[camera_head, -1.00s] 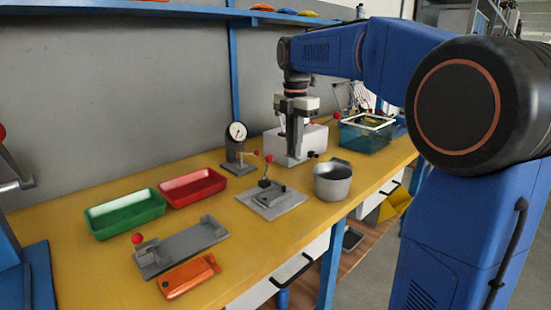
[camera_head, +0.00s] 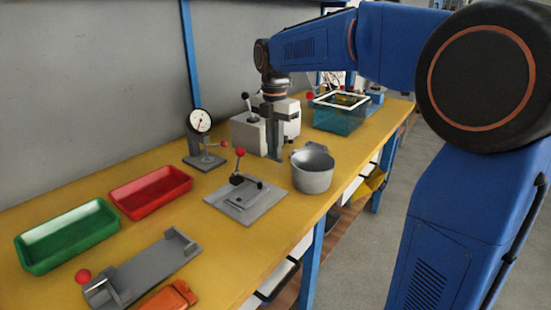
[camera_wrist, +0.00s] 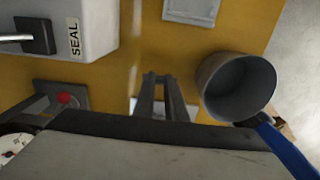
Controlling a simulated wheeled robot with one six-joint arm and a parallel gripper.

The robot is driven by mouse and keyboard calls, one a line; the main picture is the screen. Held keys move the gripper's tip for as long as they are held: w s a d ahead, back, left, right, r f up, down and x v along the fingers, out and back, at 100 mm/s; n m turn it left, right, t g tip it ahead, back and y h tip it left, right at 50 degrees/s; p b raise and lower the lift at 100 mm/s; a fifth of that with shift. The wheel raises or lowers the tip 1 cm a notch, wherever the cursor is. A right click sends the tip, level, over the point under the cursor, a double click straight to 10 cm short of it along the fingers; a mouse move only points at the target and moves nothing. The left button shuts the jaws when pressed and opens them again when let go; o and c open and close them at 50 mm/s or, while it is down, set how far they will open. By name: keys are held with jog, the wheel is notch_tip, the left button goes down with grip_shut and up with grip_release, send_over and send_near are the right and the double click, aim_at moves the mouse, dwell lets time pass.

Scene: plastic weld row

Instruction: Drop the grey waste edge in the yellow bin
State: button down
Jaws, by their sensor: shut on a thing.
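My gripper (camera_head: 276,156) hangs over the workbench, just left of and behind the grey pot. In the wrist view its two dark fingers (camera_wrist: 160,78) are close together. It is shut on a thin grey piece, the waste edge, which can hardly be told apart from the fingers. What looks like the yellow bin (camera_head: 374,183) shows below the bench's front edge, right of the pot. It is partly hidden by the bench, and I cannot see inside it.
The grey pot (camera_head: 313,168) stands close to the gripper, near the front edge. A clamp fixture (camera_head: 247,200), dial gauge (camera_head: 200,124), red tray (camera_head: 152,190) and green tray (camera_head: 66,235) stand to the left. A teal bin (camera_head: 338,118) is behind. Floor is free in front.

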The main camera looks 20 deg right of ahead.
jog(key=shift+f, duration=1.85)
jog(key=c, duration=1.8)
grip_release()
jog(key=shift+f, duration=0.15)
